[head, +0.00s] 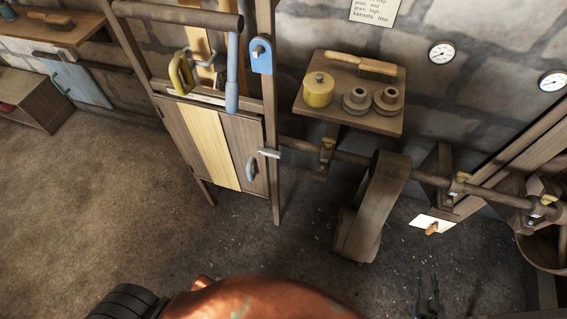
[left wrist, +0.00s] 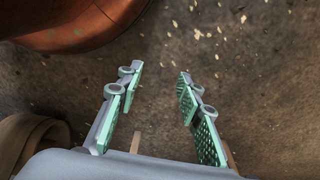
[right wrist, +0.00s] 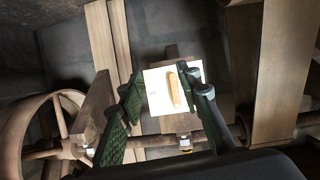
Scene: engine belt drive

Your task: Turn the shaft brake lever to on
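A small wooden-handled lever (head: 432,228) sits on a white plate (head: 420,219) beside the line shaft, at the right in the head view. In the right wrist view the handle (right wrist: 174,90) stands nearly upright on its white plate (right wrist: 156,100), framed between the fingers. I cannot read any on or off marking. My right gripper (head: 429,296) is open and empty, below the lever in the head view; its fingers also show in the right wrist view (right wrist: 166,100). My left gripper (left wrist: 158,108) is open and empty above the floor, outside the head view.
The line shaft (head: 350,158) runs along the wall, with a broad belt (head: 373,205) left of the lever. A shelf (head: 348,110) holds a brush, a yellow canister and weights. A wooden cabinet frame (head: 222,140) with a blue handle stands left. A spoked wheel (right wrist: 22,128) is left in the right wrist view.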

